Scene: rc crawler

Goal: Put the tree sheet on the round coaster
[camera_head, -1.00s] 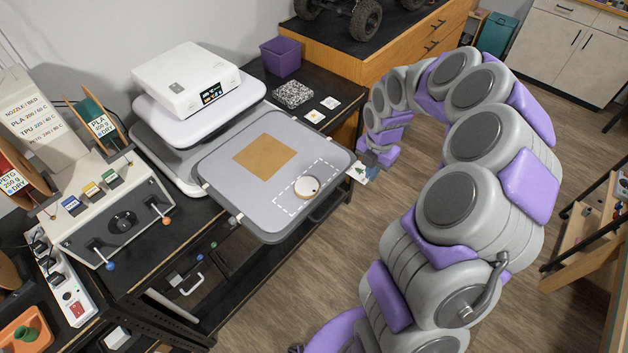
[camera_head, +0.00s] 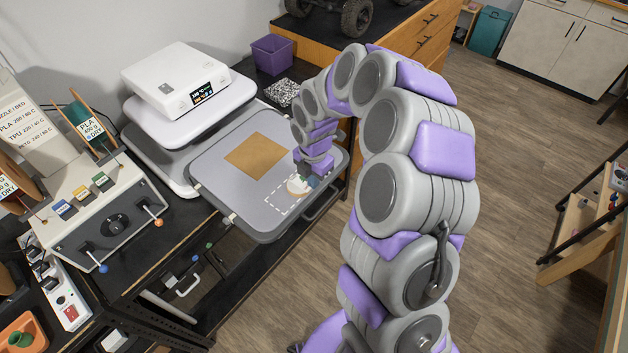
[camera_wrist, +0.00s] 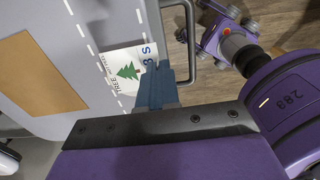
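The tree sheet (camera_wrist: 124,70) is a white square with a green tree and lettering. In the wrist view its near edge is between the blue fingers of my gripper (camera_wrist: 155,78), which are shut on it. In the head view my gripper (camera_head: 310,176) is over the right part of the grey press plate (camera_head: 225,180).
A brown square (camera_head: 259,155) lies on the plate. The press's white upper part (camera_head: 175,80) stands behind it. A purple bin (camera_head: 272,54) and a speckled block (camera_head: 281,92) are at the back. A control box (camera_head: 105,215) with levers stands left. A handle runs along the plate's right edge.

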